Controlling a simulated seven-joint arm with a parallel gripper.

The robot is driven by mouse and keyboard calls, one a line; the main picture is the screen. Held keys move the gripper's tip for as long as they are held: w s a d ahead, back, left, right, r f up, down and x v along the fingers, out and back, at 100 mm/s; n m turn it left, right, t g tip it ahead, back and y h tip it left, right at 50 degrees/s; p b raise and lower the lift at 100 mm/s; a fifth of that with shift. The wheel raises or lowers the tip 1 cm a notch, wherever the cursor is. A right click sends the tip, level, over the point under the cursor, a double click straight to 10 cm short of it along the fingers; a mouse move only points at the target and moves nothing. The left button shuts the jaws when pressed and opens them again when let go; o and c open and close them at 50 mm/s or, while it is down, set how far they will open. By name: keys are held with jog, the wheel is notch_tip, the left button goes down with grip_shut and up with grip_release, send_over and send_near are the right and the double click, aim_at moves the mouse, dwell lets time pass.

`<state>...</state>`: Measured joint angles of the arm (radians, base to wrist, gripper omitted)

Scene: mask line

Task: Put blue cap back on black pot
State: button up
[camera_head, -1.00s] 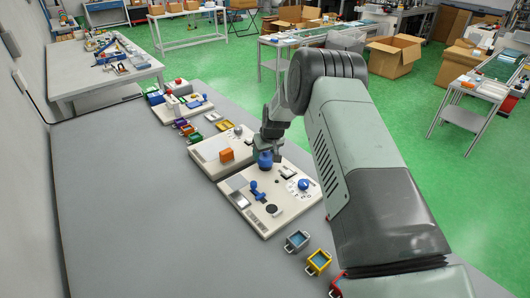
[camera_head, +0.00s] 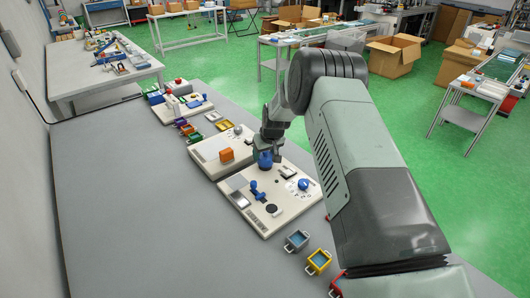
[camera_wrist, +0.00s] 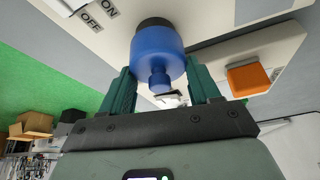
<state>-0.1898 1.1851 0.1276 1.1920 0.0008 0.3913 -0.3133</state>
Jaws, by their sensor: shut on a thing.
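The blue cap (camera_wrist: 158,50) is between the two fingers of my gripper (camera_wrist: 162,90) in the wrist view, and the gripper is shut on it. In the head view the cap (camera_head: 265,160) is under my gripper (camera_head: 268,146), over the far corner of the near white board (camera_head: 241,204). A dark round top, likely the black pot (camera_wrist: 155,23), shows right against the cap's far end in the wrist view. I cannot tell whether the cap is fully seated on it. In the head view the pot is hidden.
The near board also carries a blue knob (camera_head: 304,185), a blue lever (camera_head: 257,195) and a black disc (camera_head: 271,208). A second board with an orange block (camera_head: 226,155) lies just beyond. Small grey (camera_head: 297,240) and yellow (camera_head: 319,261) bins stand in front. The grey table at left is clear.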

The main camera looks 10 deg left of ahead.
jog(key=shift+f, duration=0.1)
dwell(0.7)
jog(key=o, duration=1.1)
jog(key=shift+o, duration=0.2)
jog(key=shift+o, duration=0.6)
jog(key=shift+r, duration=3.5)
grip_shut()
